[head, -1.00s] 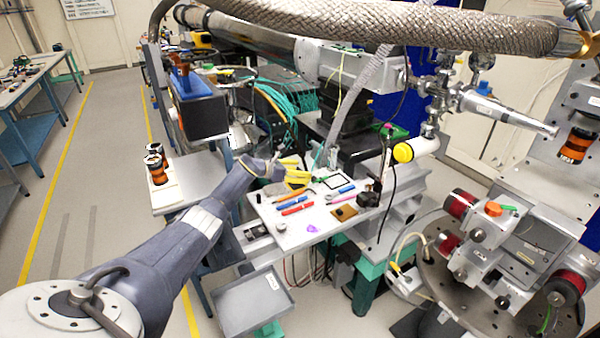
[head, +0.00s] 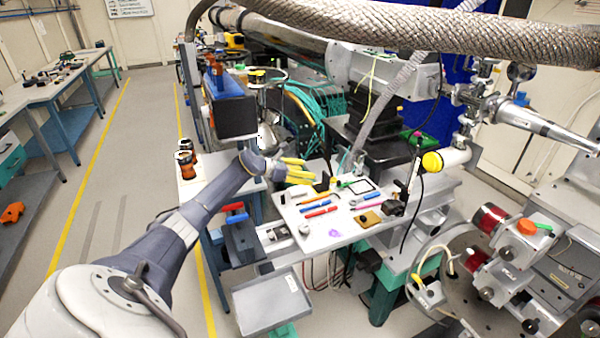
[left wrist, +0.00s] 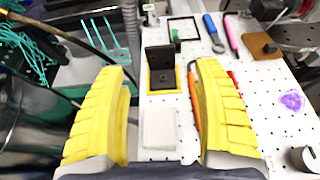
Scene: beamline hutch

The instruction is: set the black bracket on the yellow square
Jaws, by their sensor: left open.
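The black bracket (left wrist: 160,58) stands upright in the left wrist view, its plate raised at the far side. Its foot rests on the yellow square (left wrist: 164,92), whose yellow edge shows around it. My left gripper (left wrist: 159,72) is open and empty, with its yellow fingers to the left and right of the bracket in the picture and apart from it. In the head view the left gripper (head: 302,170) is over the back left of the white perforated plate (head: 312,232). I cannot make out the bracket there. My right gripper is not in view.
A pale square block (left wrist: 159,128) lies nearer than the bracket. An orange tool (left wrist: 193,98), a blue wrench (left wrist: 213,34) and a black square frame (left wrist: 184,30) lie around it.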

